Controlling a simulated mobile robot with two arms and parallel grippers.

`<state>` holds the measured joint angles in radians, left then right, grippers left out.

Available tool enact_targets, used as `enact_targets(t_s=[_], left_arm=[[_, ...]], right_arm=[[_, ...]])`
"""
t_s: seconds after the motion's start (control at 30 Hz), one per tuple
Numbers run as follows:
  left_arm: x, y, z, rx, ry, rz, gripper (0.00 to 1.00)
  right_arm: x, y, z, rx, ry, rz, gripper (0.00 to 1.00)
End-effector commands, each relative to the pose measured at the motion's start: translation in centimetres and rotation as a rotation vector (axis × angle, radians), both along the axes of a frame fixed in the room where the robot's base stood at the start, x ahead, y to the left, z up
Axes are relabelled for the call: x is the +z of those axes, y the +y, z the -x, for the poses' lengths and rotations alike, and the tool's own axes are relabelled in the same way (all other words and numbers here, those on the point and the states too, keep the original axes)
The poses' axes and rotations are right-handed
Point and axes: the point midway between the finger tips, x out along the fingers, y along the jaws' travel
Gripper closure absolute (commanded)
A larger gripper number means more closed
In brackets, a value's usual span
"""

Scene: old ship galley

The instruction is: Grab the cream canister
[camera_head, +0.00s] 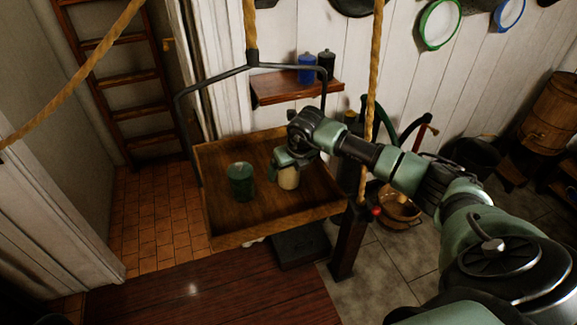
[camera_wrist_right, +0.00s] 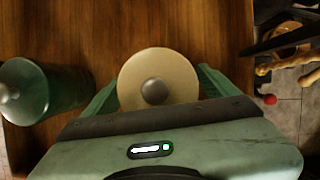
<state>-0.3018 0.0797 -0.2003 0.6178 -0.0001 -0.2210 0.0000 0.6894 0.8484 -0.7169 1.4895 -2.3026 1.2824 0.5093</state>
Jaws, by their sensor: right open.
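The cream canister (camera_head: 289,179) stands in the hanging wooden tray (camera_head: 318,196), right of a green canister (camera_head: 240,184). My right gripper (camera_head: 284,166) is at the cream canister and hides part of it. In the right wrist view the round cream lid with a dark knob (camera_wrist_right: 157,75) lies between the two green fingers of my right gripper (camera_wrist_right: 156,88). The fingers are open, one on each side of it; I cannot tell if either touches. The green canister (camera_wrist_right: 42,90) is outside the left finger. My left gripper is not in view.
The tray hangs by a black metal frame (camera_head: 215,78) and rope (camera_head: 250,25); another rope (camera_head: 374,70) passes close to my right arm. A wall shelf (camera_head: 292,87) behind holds a blue canister (camera_head: 307,69) and a black canister (camera_head: 326,64). The tray's front is clear.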

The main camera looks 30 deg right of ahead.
Motion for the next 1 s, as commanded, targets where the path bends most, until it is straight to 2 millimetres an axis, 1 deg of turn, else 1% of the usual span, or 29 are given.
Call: enact_targets(t_s=[0.03,0.1,0.2,0.27,0.3,0.37,0.4,0.47,0.5,0.53,0.83,1.0], left_arm=[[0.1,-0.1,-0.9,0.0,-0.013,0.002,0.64],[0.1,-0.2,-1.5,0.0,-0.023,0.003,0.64],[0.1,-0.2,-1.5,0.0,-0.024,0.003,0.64],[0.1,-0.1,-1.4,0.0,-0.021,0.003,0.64],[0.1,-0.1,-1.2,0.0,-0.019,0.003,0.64],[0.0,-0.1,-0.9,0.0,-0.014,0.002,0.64],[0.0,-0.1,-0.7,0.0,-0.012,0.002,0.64],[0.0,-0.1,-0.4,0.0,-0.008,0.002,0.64],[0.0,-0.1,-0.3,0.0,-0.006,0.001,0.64],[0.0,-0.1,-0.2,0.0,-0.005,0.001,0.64],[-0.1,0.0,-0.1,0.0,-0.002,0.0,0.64],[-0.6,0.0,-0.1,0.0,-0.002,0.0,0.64]], right_arm=[[-0.1,0.0,0.0,0.0,0.0,0.0,0.11],[-0.1,0.0,0.0,0.0,0.0,0.0,0.11],[-0.1,0.0,0.0,0.0,0.0,0.0,0.11],[-0.1,0.0,0.0,0.0,0.0,0.0,0.28],[-0.1,0.0,0.0,0.0,0.0,0.0,0.39],[-0.1,0.0,0.0,0.0,0.0,0.0,0.56],[-0.1,0.0,0.0,0.0,0.0,0.0,0.67],[-0.1,0.0,0.0,0.0,0.0,0.0,0.84],[-0.1,0.0,0.0,0.0,0.0,0.0,0.95],[-0.1,0.0,0.0,0.0,0.0,0.0,1.0],[0.3,0.0,-0.1,0.0,-0.005,0.0,1.0],[1.5,0.0,-0.2,0.0,-0.007,0.0,1.0]])
